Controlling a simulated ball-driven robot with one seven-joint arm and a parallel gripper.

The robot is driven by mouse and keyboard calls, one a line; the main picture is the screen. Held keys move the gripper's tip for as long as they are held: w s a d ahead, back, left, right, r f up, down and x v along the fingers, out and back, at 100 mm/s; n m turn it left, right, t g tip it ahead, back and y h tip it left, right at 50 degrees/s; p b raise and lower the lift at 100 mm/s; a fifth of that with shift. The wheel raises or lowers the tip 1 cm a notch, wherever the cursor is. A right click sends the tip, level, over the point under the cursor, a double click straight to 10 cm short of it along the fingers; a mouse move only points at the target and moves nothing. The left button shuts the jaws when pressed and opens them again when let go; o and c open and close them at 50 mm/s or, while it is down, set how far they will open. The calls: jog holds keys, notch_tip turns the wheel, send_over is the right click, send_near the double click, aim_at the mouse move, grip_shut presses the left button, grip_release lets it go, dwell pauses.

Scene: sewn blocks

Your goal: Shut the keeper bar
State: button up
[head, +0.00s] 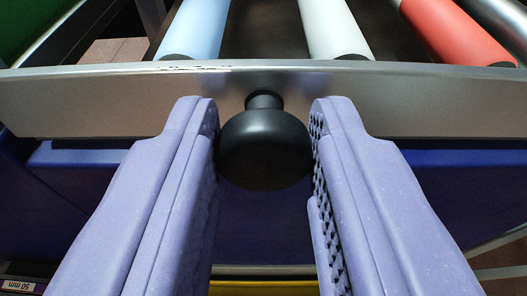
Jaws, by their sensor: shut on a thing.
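The keeper bar (420,105) is a flat grey metal bar that runs across the whole width of the head view. A round black knob (264,150) stands out from its front face near the middle. My gripper (265,135) has two lavender fingers with studded inner pads. The fingers are shut on the knob, one on its left side and one on its right. The knob's sides are partly hidden by the fingertips. The bar's ends lie beyond the picture or are hard to make out.
Behind the bar lie a light blue roll (195,28), a white roll (335,28) and a red roll (455,32) with dark ends. A blue surface (265,225) lies below the bar. A label reading 50 mm (22,286) shows at the lower left.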

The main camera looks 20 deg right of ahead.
aim_at(266, 94)
jog(key=r+g+p, duration=0.1)
jog(key=p, duration=0.2)
jog(key=w+g+y+p, duration=0.1)
jog(key=p, duration=0.2)
jog(key=r+g+p, duration=0.1)
jog(key=g+p, duration=0.1)
jog(key=p, duration=0.1)
jog(key=shift+w+d+r+y, duration=0.25)
jog(key=shift+d+r+y, duration=0.05)
jog(key=shift+d, duration=0.05)
jog(key=g+p, duration=0.1)
jog(key=p, duration=0.1)
jog(key=w+g+y+p, duration=0.1)
jog(key=g+p, duration=0.1)
jog(key=p, duration=0.1)
jog(key=w+g+p, duration=0.1)
jog(key=p, duration=0.1)
jog(key=shift+d+r+g+y, duration=0.3)
jog(key=g+p, duration=0.1)
jog(key=w+g+p, duration=0.1)
jog(key=g+y+p, duration=0.1)
jog(key=shift+w+d+f, duration=0.25)
jog(key=shift+w+d, duration=0.05)
jog(key=shift+w+d+f+g+y+b, duration=0.15)
jog(key=shift+w+f+g+y+b, duration=0.2)
jog(key=shift+g, duration=0.75)
jog(key=shift+w+d+f+g+y+b, duration=0.15)
jog(key=shift+w+g+y, duration=0.3)
jog(key=shift+g, duration=0.65)
